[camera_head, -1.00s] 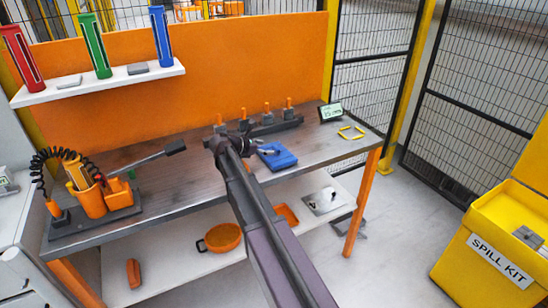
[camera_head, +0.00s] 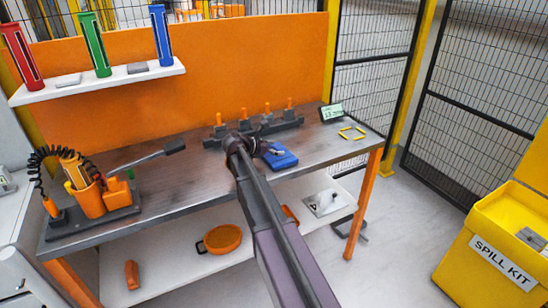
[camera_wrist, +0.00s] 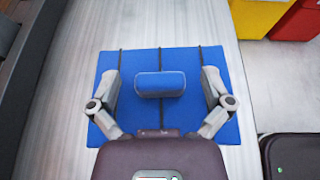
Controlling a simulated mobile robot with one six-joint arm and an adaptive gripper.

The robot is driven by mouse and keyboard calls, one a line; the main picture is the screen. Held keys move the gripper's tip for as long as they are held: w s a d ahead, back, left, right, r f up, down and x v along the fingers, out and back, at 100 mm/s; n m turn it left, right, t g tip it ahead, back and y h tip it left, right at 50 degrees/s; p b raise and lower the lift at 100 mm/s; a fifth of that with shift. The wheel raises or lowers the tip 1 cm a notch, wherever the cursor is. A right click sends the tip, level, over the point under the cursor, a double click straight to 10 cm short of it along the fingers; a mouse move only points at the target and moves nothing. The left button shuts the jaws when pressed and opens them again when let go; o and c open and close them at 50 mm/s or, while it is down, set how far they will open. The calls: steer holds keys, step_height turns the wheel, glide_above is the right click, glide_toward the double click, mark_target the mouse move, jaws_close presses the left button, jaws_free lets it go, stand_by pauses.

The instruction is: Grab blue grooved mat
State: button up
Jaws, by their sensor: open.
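The blue grooved mat (camera_head: 280,160) lies on the workbench, right of its middle, partly hidden by my arm in the head view. In the wrist view the mat (camera_wrist: 164,112) is flat, with dark grooves running across it and a raised blue block (camera_wrist: 160,84) near its middle. My gripper (camera_wrist: 160,80) is open above the mat, with one finger on each side of the raised block. A gap shows between each finger and the block. In the head view my gripper (camera_head: 268,148) is small and mostly hidden by my arm.
A dark rack with orange-topped pegs (camera_head: 267,124) stands behind the mat on the workbench (camera_head: 205,165). An orange holder with tools (camera_head: 90,200) stands at the left.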

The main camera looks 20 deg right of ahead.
mark_target(276, 147)
steer(key=c, duration=1.2)
steer(key=shift+r, duration=0.15)
step_height(276, 147, up, 4)
steer(key=p, duration=0.4)
steer(key=shift+f, duration=0.2)
steer(key=s+r+p, duration=0.1)
steer(key=s, duration=1.5)
